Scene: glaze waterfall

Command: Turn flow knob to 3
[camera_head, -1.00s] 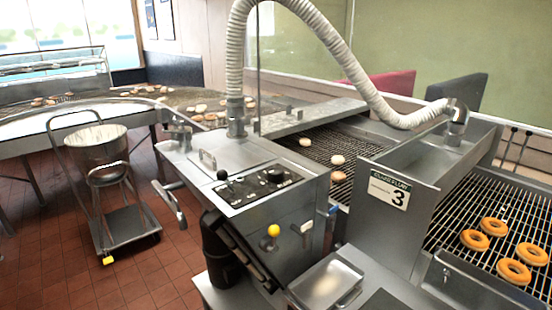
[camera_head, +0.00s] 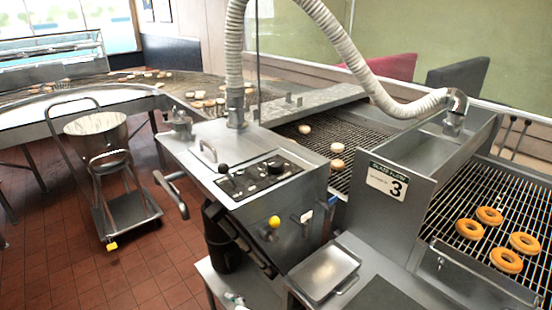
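A dark control panel (camera_head: 258,177) lies on top of the steel machine in the middle. A round black knob (camera_head: 276,166) sits at its right part; its markings are too small to read, so its setting cannot be told. A lever with a black ball end (camera_head: 223,168) stands at the panel's left. A yellow ball knob (camera_head: 274,221) is on the machine's front face. A white sign (camera_head: 388,182) on the glaze trough reads "3", under a heading that seems to say glaze flow. Neither of my grippers can be made out.
A white ribbed hose (camera_head: 340,45) arches over the machine to the trough. Glazed doughnuts (camera_head: 469,229) lie on the right wire conveyor. A lidded steel tray (camera_head: 325,272) is in front. A cart with a bucket (camera_head: 97,135) stands at left on open red tiled floor.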

